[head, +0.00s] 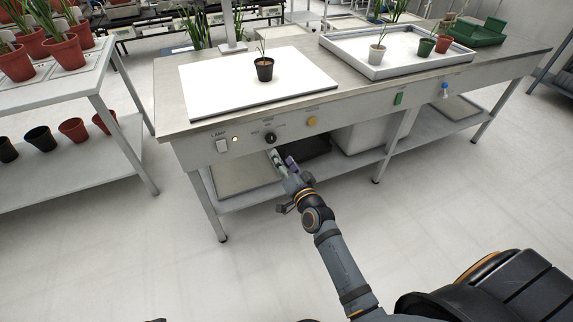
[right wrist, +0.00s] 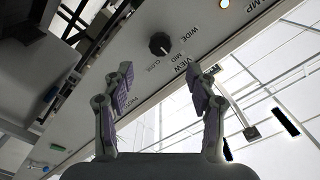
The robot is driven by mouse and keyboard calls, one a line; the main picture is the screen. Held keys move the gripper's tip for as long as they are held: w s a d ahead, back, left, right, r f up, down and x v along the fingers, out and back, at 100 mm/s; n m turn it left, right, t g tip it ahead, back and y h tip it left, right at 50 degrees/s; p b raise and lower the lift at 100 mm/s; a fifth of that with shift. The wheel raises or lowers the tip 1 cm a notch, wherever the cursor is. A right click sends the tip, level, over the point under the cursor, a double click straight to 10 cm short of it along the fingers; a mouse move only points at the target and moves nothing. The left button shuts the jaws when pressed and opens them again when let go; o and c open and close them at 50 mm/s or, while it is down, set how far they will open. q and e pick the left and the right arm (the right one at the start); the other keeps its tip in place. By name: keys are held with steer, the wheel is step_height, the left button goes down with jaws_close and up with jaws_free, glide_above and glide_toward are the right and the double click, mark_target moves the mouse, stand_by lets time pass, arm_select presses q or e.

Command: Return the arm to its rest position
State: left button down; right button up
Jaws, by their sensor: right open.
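My right gripper (head: 283,160) is in front of the bench's front panel, just below the black rotary knob (head: 271,138) in the head view. In the right wrist view, the gripper (right wrist: 159,75) has its two fingers spread wide with nothing between them. The knob (right wrist: 159,43) shows beyond the fingertips, apart from them, beside the printed words WIDE, MID, CLOSE and VIEW. I cannot tell for sure which mark the knob points at.
A small potted plant (head: 264,70) stands on a white board (head: 215,90) on the bench. A white tray (head: 350,60) holds several pots at right. The panel has a lamp switch (head: 222,146) and orange button (head: 312,121). A pot rack (head: 95,85) stands left. Floor before the bench is clear.

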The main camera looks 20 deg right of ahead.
steer(key=s, duration=0.2)
steer(key=shift+s, duration=0.35)
